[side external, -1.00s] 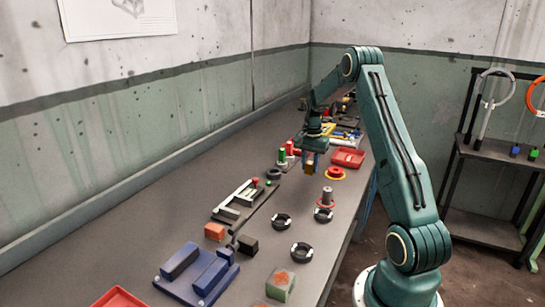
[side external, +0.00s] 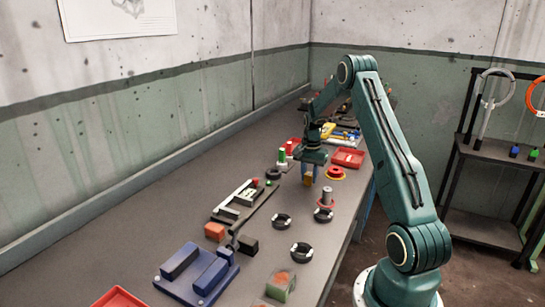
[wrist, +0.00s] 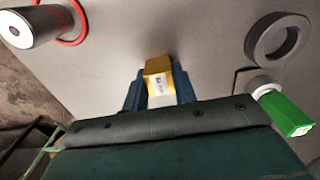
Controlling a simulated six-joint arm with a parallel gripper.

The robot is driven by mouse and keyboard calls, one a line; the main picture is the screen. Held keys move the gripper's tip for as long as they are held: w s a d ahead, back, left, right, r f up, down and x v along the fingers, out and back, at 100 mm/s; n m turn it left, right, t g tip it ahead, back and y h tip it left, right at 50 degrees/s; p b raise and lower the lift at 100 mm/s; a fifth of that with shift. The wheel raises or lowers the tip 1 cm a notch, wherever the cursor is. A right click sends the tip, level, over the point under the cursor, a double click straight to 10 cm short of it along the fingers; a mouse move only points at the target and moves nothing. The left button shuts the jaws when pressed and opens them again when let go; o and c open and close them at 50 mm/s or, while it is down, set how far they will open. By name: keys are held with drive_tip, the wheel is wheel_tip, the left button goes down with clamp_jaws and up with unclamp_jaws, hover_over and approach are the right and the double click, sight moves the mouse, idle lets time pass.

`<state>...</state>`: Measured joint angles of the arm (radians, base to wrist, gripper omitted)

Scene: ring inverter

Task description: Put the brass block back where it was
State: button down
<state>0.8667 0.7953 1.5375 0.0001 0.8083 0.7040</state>
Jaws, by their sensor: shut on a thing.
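My gripper (side external: 309,174) is shut on the brass block (side external: 308,180), which shows between the blue fingers below the wrist. In the wrist view the brass block (wrist: 158,73) sits between the two blue fingertips (wrist: 158,86), with a pale marked face toward the camera. In the side view the block hangs low over the grey bench; I cannot tell whether it touches the top.
Black rings (side external: 281,221) lie in front.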

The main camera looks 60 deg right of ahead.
sight(309, 174)
drive_tip(key=c, duration=1.1)
unclamp_jaws()
wheel_tip(309, 174, up, 12)
drive_tip(key=shift+r, duration=0.15)
